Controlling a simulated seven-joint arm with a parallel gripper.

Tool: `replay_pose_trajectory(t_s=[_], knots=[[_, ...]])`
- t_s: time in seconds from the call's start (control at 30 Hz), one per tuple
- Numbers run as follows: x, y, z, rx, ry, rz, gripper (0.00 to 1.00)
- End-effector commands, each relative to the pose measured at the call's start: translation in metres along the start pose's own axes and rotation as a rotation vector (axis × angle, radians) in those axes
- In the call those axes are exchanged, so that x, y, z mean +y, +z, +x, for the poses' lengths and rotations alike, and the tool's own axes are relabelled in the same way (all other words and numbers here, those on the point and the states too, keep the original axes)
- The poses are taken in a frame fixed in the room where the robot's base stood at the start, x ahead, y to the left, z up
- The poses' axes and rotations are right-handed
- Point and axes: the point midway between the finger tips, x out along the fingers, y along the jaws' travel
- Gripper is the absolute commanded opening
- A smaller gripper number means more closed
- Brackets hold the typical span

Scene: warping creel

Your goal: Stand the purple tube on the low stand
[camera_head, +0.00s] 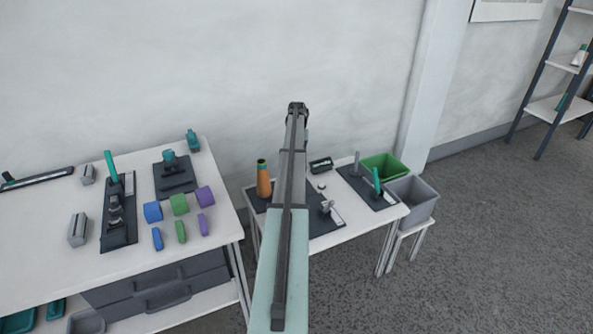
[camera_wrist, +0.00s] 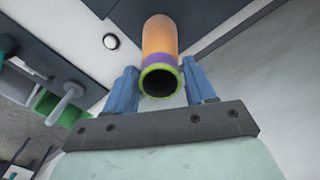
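An orange cone-like tube (camera_head: 264,182) stands upright on the low white table; in the wrist view a tube (camera_wrist: 160,42) has an orange body, purple band, green rim and dark open end. My gripper (camera_wrist: 160,66) has its two blue fingers apart, one on each side of this open end. I cannot tell whether they touch it. In the head view my arm hides the gripper. A short grey peg (camera_head: 327,207) rises from the low table; I cannot tell which thing is the low stand.
A green bin (camera_head: 384,164) and a grey bin (camera_head: 413,195) are at the right. The left table (camera_head: 50,268) holds several blocks and fixtures.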

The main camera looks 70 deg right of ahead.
Motion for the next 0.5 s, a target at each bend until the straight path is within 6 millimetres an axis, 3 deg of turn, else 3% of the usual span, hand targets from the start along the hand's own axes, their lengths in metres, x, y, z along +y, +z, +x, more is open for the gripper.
replay_pose_trajectory(t_s=[0.07,0.43,0.5], knots=[[0.0000,0.0000,-0.0001,0.000,0.000,0.000,0.47],[0.0000,0.0000,-0.0002,0.000,0.000,0.000,0.11],[0.0000,0.0000,-0.0002,0.000,0.000,0.000,0.09]])
